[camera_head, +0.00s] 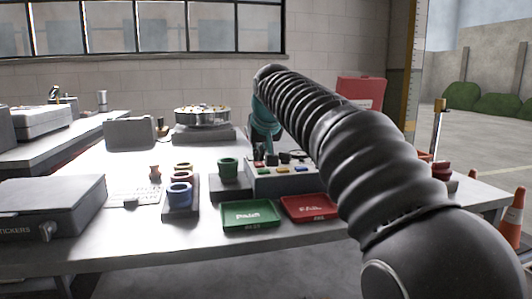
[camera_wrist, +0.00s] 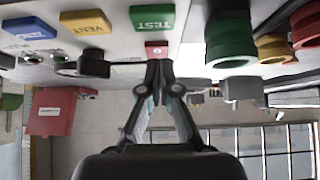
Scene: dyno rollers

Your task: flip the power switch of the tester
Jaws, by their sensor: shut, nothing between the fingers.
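The tester (camera_head: 275,186) is a grey box with coloured buttons, in the middle of the table in the head view. In the wrist view, which is upside down, its pale panel (camera_wrist: 112,32) carries a green TEST button (camera_wrist: 152,17), a yellow VENT button (camera_wrist: 86,22), a blue button (camera_wrist: 29,28) and a black knob (camera_wrist: 84,65). A small red part (camera_wrist: 156,48), possibly the power switch, shows just beyond my fingertips. My gripper (camera_wrist: 159,70) is shut and empty, close to this red part; contact cannot be told. In the head view my arm partly hides the tester.
A green PASS tray (camera_head: 251,222) and a red FAIL tray (camera_head: 310,214) lie in front of the tester. A green cup (camera_head: 228,167) stands left of it, with coloured rings (camera_head: 180,194) farther left. A round silver machine (camera_head: 203,115) stands behind.

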